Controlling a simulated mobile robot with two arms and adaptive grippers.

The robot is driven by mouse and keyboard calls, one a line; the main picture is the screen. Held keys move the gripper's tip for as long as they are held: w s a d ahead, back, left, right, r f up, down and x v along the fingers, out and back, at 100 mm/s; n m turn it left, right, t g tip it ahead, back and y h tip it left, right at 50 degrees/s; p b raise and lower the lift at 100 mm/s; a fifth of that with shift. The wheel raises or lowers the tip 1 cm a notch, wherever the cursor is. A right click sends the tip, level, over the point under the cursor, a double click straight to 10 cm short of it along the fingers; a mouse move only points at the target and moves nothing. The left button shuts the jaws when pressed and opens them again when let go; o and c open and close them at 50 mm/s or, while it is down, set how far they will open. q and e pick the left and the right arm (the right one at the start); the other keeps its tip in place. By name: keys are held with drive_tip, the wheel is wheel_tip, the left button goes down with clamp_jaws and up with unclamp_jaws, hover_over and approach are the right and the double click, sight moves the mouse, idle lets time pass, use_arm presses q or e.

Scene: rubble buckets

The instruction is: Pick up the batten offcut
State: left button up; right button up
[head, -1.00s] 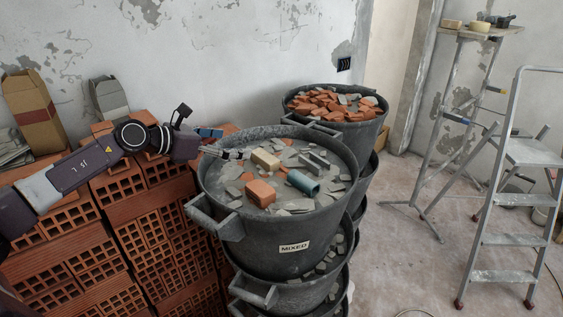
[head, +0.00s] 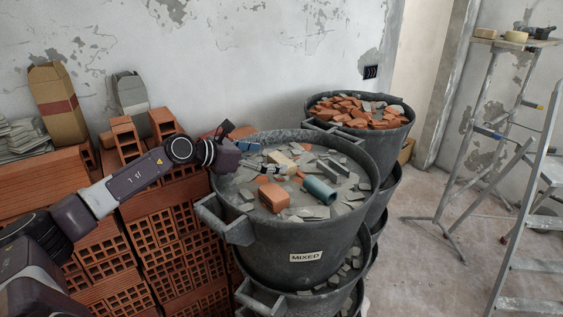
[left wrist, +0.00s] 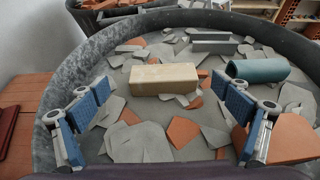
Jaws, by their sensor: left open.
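The batten offcut, a pale tan wooden block (left wrist: 165,79), lies on grey rubble inside the bucket marked MIXED (head: 290,240). In the head view the batten offcut (head: 280,159) is partly covered by my left gripper (head: 268,162). My left gripper is open and empty over the rubble. In the left wrist view its blue-padded fingers (left wrist: 166,100) stand wide apart on the near side of the block, one towards each end. The block appears beyond the fingertips, not between the pads. My right gripper is not in view.
An orange brick piece (head: 273,197) and a teal pipe piece (head: 320,190) lie close to the block. The bucket's rim (head: 372,165) surrounds them. A second bucket of brick rubble (head: 360,112) stands behind. Stacked hollow bricks (head: 175,235) are at left, a stepladder (head: 530,205) at right.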

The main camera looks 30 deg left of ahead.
sight(280, 159)
use_arm(q)
drive_tip(key=p+x, duration=0.2)
drive_tip(key=x, duration=0.1)
drive_tip(key=shift+w+d, duration=0.15)
drive_tip(key=shift+d, duration=0.15)
drive_tip(key=shift+w+d+f+p, duration=0.25)
drive_tip(key=shift+w+f+p, duration=0.05)
drive_tip(key=shift+w+f, duration=0.25)
drive_tip(key=shift+r, duration=0.1)
drive_tip(key=c, duration=1.3)
